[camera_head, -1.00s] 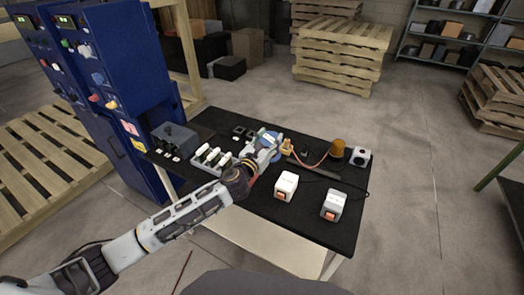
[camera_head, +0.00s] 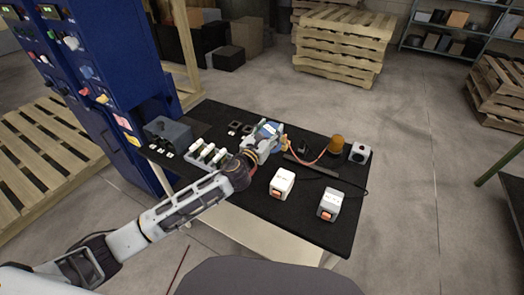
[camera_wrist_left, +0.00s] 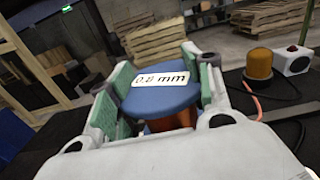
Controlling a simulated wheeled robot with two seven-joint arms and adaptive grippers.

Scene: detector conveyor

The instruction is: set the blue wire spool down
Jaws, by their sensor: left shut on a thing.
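The blue wire spool (camera_wrist_left: 155,97) has a label reading 0.8 mm and copper-coloured wire below its blue top flange. My left gripper (camera_head: 268,133) is shut on it, one finger on each side, in the left wrist view (camera_wrist_left: 158,85). In the head view the spool's blue top (camera_head: 267,129) shows between the fingers, over the far middle of the black table top (camera_head: 313,235). The spool's lower end is hidden, so I cannot tell whether it touches the table. My right gripper is not in view.
To the right are an orange beacon (camera_head: 336,145) with a red wire and a white box (camera_head: 360,153). Two white switch boxes (camera_head: 282,182) (camera_head: 329,203) stand nearer.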

